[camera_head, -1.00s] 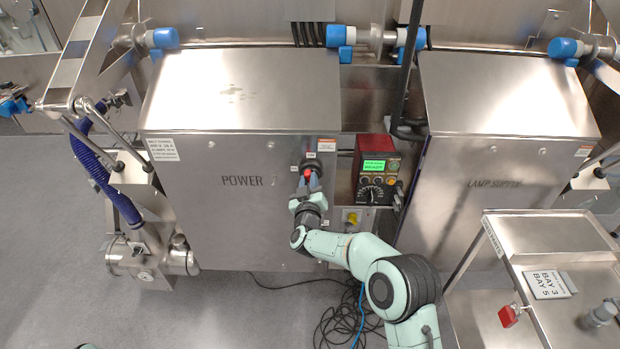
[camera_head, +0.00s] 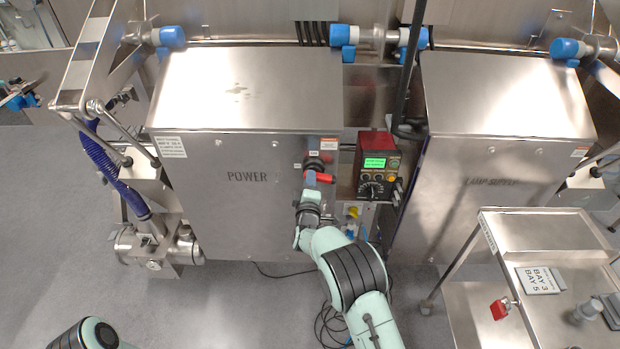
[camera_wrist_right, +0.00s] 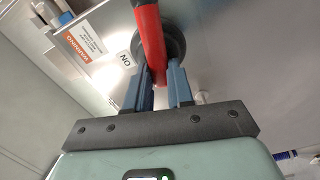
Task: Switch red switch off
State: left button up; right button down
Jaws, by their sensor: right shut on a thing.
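The red switch (camera_head: 324,178) is a red handle on a dark round mount on the front of the steel box marked POWER. In the head view the handle points to the right. In the right wrist view the red handle (camera_wrist_right: 150,38) runs down between the blue fingers, with an ON label beside its mount. My right gripper (camera_head: 310,182) is shut on the handle, and its fingers partly cover the mount in the head view. My left gripper is out of view; only a part of my left arm shows at the bottom left.
A red-and-black meter (camera_head: 376,165) with a lit green display stands right of the POWER box (camera_head: 230,215). A LAMP SUPPLY box (camera_head: 490,180) and a steel cart (camera_head: 545,235) with a red item (camera_head: 501,309) are farther right. Cables lie on the floor below.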

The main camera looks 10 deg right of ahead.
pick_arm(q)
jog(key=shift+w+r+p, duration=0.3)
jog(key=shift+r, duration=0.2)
pick_arm(e)
jog(key=shift+f+n, duration=0.1)
jog(key=shift+n, duration=1.1)
jog(key=c, duration=1)
grip_release()
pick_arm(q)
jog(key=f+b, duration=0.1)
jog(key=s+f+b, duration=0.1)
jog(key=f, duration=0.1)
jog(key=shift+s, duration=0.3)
pick_arm(e)
jog(key=v, duration=1.3)
jog(key=shift+s, duration=0.2)
